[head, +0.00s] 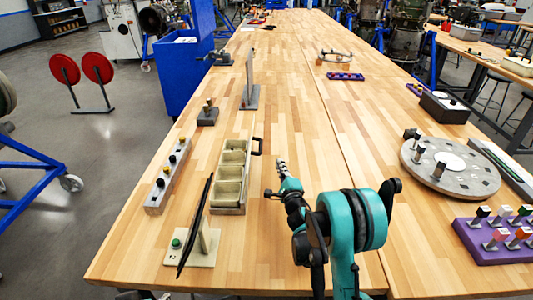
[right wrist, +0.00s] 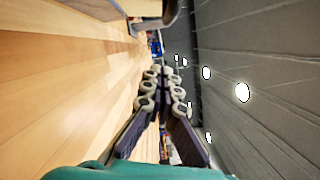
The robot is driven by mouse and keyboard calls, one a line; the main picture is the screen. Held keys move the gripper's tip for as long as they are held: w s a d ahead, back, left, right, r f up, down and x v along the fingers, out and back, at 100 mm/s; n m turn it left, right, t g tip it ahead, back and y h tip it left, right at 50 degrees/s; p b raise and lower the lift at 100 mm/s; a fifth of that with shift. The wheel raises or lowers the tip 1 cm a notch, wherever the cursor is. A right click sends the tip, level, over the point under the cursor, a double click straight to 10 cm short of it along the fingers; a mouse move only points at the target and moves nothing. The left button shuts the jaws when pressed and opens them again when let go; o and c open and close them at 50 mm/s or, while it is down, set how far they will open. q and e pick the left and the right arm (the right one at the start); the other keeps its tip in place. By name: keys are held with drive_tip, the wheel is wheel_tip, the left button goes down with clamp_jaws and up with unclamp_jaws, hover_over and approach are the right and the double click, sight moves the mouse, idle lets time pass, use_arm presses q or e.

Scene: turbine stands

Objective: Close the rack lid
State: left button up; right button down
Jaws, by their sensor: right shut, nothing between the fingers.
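The rack (head: 231,182) is a beige tray with several open compartments, standing left of centre on the wooden table in the head view. Its compartments face up uncovered. A dark handle (head: 258,146) sticks out at its far right corner, beside a thin upright edge that may be the lid seen edge-on; I cannot tell for sure. My right gripper (head: 281,167) is right of the rack, apart from it, pointing away over the table. In the right wrist view its fingers (right wrist: 161,88) are together with nothing between them. My left gripper is out of view.
A tilted black panel on a stand (head: 203,246) is left and near of the rack. A bar with knobs (head: 168,176) lies to the left. A grey upright plate (head: 250,85) stands beyond. A round disc fixture (head: 450,168) and purple block (head: 497,240) are at right. Mid-table is clear.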

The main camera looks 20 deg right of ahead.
drive_tip(key=w+a+r+b, duration=0.1)
drive_tip(key=w+a+r, duration=0.1)
drive_tip(key=w, duration=0.4)
drive_tip(key=shift+w+a+b, duration=0.3)
drive_tip(key=shift+a+b, duration=0.1)
drive_tip(key=shift+a, duration=0.25)
